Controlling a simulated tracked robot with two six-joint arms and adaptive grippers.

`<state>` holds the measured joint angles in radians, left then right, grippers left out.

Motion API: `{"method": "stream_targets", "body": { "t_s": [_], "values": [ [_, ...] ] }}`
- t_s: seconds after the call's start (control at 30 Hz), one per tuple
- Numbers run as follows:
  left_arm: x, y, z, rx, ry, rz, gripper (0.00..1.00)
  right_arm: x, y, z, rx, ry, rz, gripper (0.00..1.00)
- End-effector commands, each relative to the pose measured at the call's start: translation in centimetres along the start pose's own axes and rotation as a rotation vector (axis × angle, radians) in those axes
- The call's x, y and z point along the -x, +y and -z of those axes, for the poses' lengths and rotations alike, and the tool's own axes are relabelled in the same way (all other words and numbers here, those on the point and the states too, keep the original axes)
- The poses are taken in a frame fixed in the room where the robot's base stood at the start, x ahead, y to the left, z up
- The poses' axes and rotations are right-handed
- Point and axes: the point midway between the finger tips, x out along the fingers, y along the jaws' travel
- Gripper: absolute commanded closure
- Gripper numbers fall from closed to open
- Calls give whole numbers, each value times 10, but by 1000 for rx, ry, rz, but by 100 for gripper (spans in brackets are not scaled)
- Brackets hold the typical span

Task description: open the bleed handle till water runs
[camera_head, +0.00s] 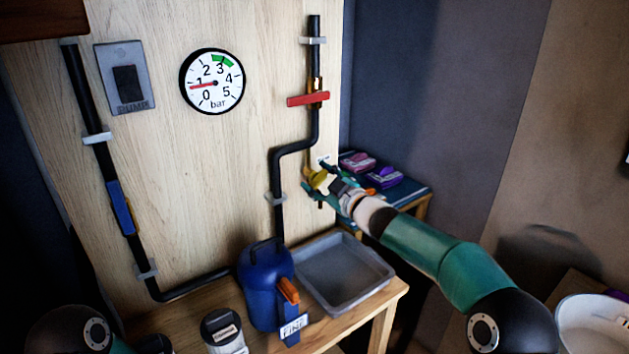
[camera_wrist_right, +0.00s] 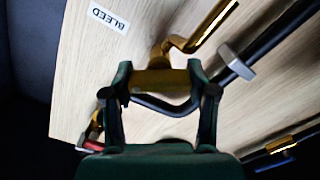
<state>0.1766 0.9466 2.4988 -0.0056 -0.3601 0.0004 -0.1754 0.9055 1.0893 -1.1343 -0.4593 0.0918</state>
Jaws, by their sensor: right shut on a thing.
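The brass bleed valve (camera_head: 316,178) sits at the right edge of the wooden board, low beside the black pipe. My right gripper (camera_head: 318,190) reaches in from the right. I see no water running from the spout. My left gripper is out of view; only part of that arm shows at bottom left.
A red lever (camera_head: 308,99) lies across the pipe above. The gauge (camera_head: 212,82) needle points near 1 bar. A grey tray (camera_head: 386,271) and blue can (camera_head: 262,285) stand on the bench below. A shelf (camera_head: 415,190) with purple boxes stands behind my right arm.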

Motion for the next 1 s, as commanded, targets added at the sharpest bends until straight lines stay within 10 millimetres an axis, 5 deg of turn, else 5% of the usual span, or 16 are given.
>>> {"method": "stream_targets", "body": {
  "t_s": [0.13, 0.17, 0.3, 0.73, 1.0],
  "values": [
    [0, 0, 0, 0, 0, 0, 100, 0, -6, -6, -3, -10, 11, 77],
    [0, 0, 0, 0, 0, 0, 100, -1, -6, -6, -3, -10, 11, 38],
    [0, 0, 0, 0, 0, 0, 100, -1, -6, -5, -4, -8, 9, 17],
    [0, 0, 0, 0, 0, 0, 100, 2, -2, -1, -2, -2, 4, 17],
    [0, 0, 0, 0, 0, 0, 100, 29, -2, -2, -5, -3, 5, 17]
  ]
}}
